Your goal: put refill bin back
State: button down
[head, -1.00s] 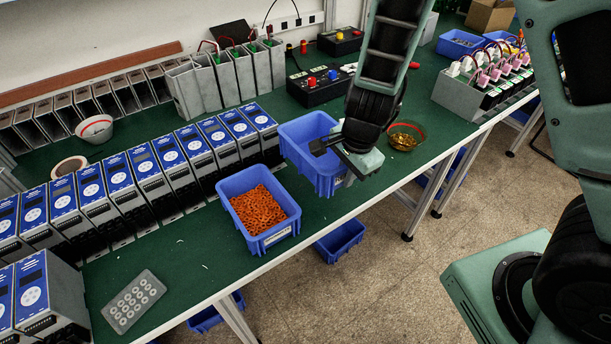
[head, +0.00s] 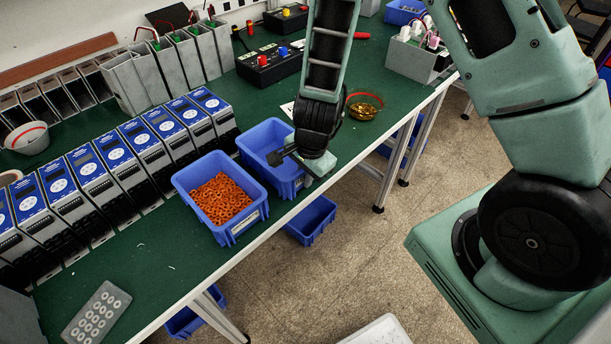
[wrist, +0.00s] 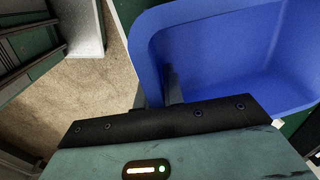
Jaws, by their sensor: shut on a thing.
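An empty blue refill bin (head: 262,139) is beside a blue bin full of orange parts (head: 222,197), close to the green bench's front edge. My gripper (head: 277,157) is shut on the empty bin's near right wall. In the wrist view the bin (wrist: 225,55) fills the upper right, and the fingers (wrist: 160,92) pinch its rim. The inside that shows is bare. The bin looks about level with the bench top; I cannot tell whether it touches it. The two bins look very close together, and their contact is unclear.
A row of blue-fronted units (head: 120,165) stands behind the bins. A glass bowl of brass parts (head: 364,104) sits to the right. Another blue bin (head: 312,220) is below the bench edge. A grey keypad-like piece (head: 97,315) lies front left. Green bench top is clear around it.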

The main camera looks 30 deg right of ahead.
jog(key=shift+f, duration=0.1)
jog(key=c, duration=1.5)
grip_release()
notch_tip(320, 180, up, 12)
jog(key=s+p, duration=0.2)
jog(key=p, duration=0.3)
jog(key=s+a+r+n+g+y, duration=0.2)
jog(key=s+a+r+n, duration=0.65)
jog(key=n, duration=0.25)
jog(key=s+r+n, duration=0.2)
jog(key=s+n, duration=0.1)
jog(key=s+r+n+h, duration=0.1)
jog(key=s+r+n, duration=0.1)
jog(key=s+n, duration=0.1)
jog(key=s+r+n, duration=0.3)
jog(key=n, duration=0.2)
jog(key=shift+s+h, duration=0.2)
jog(key=shift+h, duration=0.2)
